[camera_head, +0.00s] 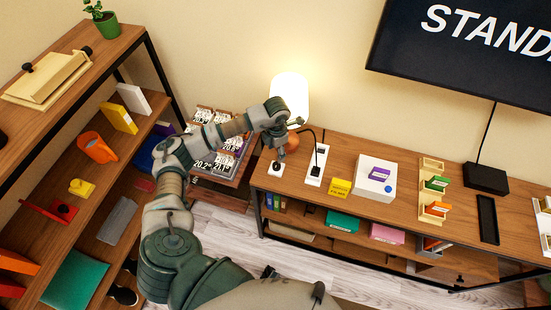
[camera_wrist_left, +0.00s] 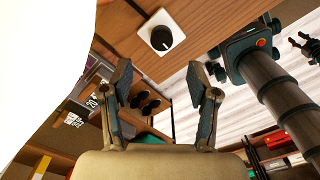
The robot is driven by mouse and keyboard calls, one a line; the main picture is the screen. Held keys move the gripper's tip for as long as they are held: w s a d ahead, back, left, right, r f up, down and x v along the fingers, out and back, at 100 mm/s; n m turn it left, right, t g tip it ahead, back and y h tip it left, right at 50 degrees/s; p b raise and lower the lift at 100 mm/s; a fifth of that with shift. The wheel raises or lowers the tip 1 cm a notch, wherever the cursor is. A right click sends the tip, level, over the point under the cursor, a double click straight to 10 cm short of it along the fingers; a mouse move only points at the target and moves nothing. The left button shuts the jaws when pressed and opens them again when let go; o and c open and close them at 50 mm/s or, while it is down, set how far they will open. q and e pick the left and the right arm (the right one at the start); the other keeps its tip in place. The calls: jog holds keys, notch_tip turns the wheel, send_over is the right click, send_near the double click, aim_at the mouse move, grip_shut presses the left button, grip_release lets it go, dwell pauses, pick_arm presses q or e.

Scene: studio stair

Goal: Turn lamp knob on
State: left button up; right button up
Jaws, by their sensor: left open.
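The lamp (camera_head: 291,93) has a white shade that glows brightly at the back left of the wooden sideboard. Its round orange-brown base is partly hidden behind my left gripper. A black knob (camera_head: 277,167) on a small white square plate sits on the sideboard's left end. In the left wrist view the knob (camera_wrist_left: 161,38) has a pale pointer line and lies beyond the fingertips. My left gripper (camera_head: 279,152) is just above the knob. In the left wrist view the gripper (camera_wrist_left: 158,78) has its two fingers apart with nothing between them. No contact with the knob shows.
A white power strip (camera_head: 314,165) with a black plug and cable stands right of the knob. A yellow box (camera_head: 340,188) and a white box (camera_head: 376,179) are farther right. A shelf unit (camera_head: 130,35) stands left. A dark-screened display hangs on the wall.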

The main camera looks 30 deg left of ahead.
pick_arm(q)
jog(key=r, duration=0.3)
jog(key=shift+a+r, duration=0.2)
jog(key=shift+a, duration=0.15)
jog(key=shift+d, duration=0.1)
